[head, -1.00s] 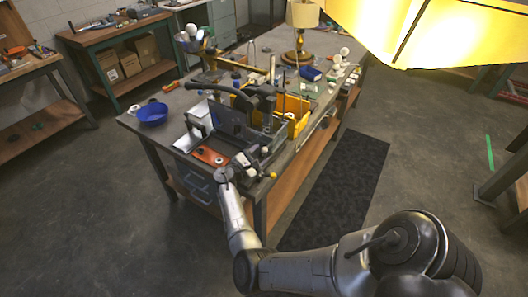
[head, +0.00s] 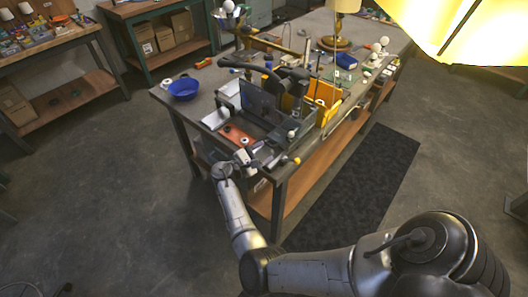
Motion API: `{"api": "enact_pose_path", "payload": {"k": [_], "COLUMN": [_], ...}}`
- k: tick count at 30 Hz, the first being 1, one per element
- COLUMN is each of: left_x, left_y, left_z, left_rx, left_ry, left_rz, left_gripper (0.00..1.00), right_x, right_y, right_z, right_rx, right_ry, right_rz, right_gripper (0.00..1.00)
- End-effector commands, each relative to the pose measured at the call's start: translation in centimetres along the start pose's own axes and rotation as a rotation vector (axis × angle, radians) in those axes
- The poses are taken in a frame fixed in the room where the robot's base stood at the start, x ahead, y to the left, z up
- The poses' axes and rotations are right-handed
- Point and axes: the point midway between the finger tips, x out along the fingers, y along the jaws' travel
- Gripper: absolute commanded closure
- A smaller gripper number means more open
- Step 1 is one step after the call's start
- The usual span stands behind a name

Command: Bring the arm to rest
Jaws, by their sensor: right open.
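My right arm comes in from the lower right and reaches toward the near corner of the workbench (head: 205,92). My right gripper (head: 246,157) is small in view, at the bench's near edge, just in front of an orange-brown board (head: 237,135). It is open, and I see nothing held in it. Whether it touches the bench or the parts behind it cannot be told. My left gripper is not in view.
A blue bowl (head: 184,89) stands at the bench's left edge. Yellow bins (head: 327,100), a lamp (head: 342,20) and white bulbs (head: 379,46) stand farther back. A large bright yellow shade (head: 450,28) fills the top right. Floor is open left of the bench.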

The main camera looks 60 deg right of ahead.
Motion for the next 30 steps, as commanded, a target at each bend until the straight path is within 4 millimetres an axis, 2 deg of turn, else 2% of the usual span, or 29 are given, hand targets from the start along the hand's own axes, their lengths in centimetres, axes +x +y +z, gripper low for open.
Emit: {"api": "enact_pose_path", "payload": {"k": [13, 16, 20, 24, 27, 30], "left_x": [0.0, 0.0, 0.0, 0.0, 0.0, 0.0], "left_y": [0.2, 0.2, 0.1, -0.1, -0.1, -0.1], "left_z": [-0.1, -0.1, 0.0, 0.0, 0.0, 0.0], "left_rx": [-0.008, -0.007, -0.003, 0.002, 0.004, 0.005], "left_ry": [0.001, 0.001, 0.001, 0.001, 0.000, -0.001], "left_rz": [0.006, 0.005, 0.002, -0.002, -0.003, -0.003], "left_gripper": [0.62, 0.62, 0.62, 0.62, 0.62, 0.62], "right_x": [0.1, 0.5, 2.3, 3.8, 3.5, 1.8], "right_y": [0.0, -0.6, -2.9, -6.4, -8.7, -11.1], "right_z": [0.0, 0.1, 0.7, 1.5, 1.7, 1.8], "right_rx": [0.001, 0.031, 0.168, 0.422, 0.602, 0.740], "right_ry": [0.000, 0.003, 0.027, 0.129, 0.260, 0.431], "right_rz": [0.000, -0.010, -0.045, -0.093, -0.132, -0.187], "right_gripper": [0.47, 0.47, 0.47, 0.47, 0.47, 0.47]}}
